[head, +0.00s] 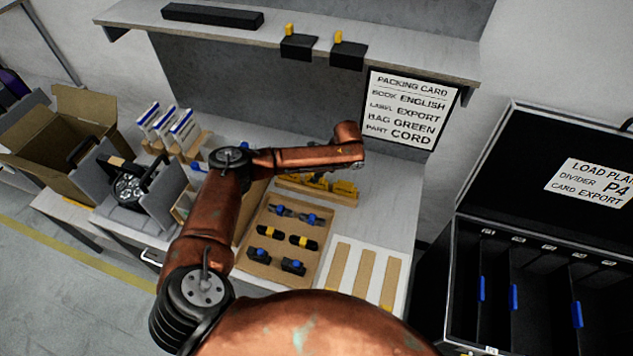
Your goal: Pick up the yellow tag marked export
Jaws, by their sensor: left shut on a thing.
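Several yellow tags (315,183) sit in a low wooden rack on the bench, partly covered by my left forearm. Their lettering is too small to read, so I cannot tell which one is marked export. My left arm reaches over the bench from the lower middle. My left gripper (343,178) is at the right end of the rack, mostly hidden beneath its wrist. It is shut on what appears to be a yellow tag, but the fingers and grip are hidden. My right gripper is out of view.
A wooden tray (252,267) of clamps and connectors is in front of the rack. A packing card (405,108) reading "LABEL EXPORT" hangs behind. An open black case (507,228) stands right. A cardboard box (85,106) and par can (127,188) are left.

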